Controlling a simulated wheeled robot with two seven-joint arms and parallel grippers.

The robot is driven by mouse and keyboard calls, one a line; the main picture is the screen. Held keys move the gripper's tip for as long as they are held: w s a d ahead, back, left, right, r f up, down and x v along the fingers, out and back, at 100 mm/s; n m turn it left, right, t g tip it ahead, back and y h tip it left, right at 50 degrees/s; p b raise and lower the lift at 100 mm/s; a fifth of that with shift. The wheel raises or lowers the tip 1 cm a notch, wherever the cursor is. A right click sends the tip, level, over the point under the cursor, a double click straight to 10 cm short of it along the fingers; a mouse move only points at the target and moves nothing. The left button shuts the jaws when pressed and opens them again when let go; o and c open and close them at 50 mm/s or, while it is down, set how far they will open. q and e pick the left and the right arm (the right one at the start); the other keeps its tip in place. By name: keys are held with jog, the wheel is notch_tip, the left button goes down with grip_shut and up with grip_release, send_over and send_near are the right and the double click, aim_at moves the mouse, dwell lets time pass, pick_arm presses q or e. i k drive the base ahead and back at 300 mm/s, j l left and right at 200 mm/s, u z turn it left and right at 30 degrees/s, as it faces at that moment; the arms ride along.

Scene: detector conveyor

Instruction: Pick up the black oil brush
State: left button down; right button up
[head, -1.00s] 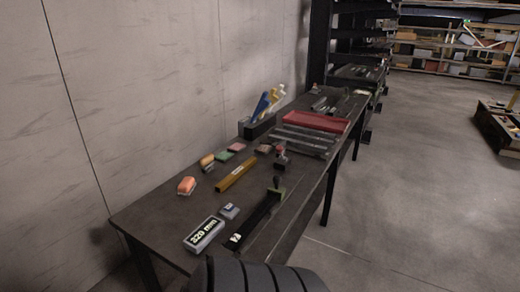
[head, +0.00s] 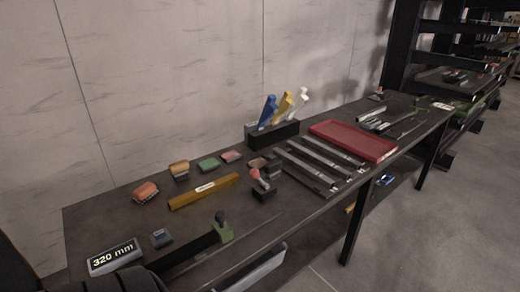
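I cannot pick out the black oil brush for certain. A long black bar (head: 188,254) lies near the front edge of the dark workbench (head: 120,205), with a green block and black knob (head: 223,228) at its far end; I cannot tell whether this is a brush. A black holder (head: 272,135) near the wall carries upright blue, yellow and white handles. No gripper fingers show. Dark shapes at the bottom left hide part of the front of the bench.
A grey block marked 320 mm (head: 114,257) lies at the front left. A yellow bar (head: 204,191) and several small coloured blocks lie behind it. Shelving (head: 455,45) stands beyond; floor is clear at right.

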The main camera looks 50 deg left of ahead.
aim_at(272, 170)
jog(key=i+u, duration=0.4)
jog(key=i+l+u, duration=0.1)
jog(key=i+u, duration=0.15)
jog(key=u, duration=0.15)
jog(key=i+l+u, duration=0.2)
jog(key=u, duration=0.2)
jog(key=i+l+u, duration=0.1)
jog(key=u, duration=0.35)
jog(key=i+l+u, duration=0.15)
jog(key=u, duration=0.3)
jog(key=i+l+u, duration=0.25)
jog(key=u, duration=0.2)
jog(key=i+l+u, duration=0.1)
jog(key=u, duration=0.35)
jog(key=l+u, duration=0.45)
jog(key=j, duration=0.05)
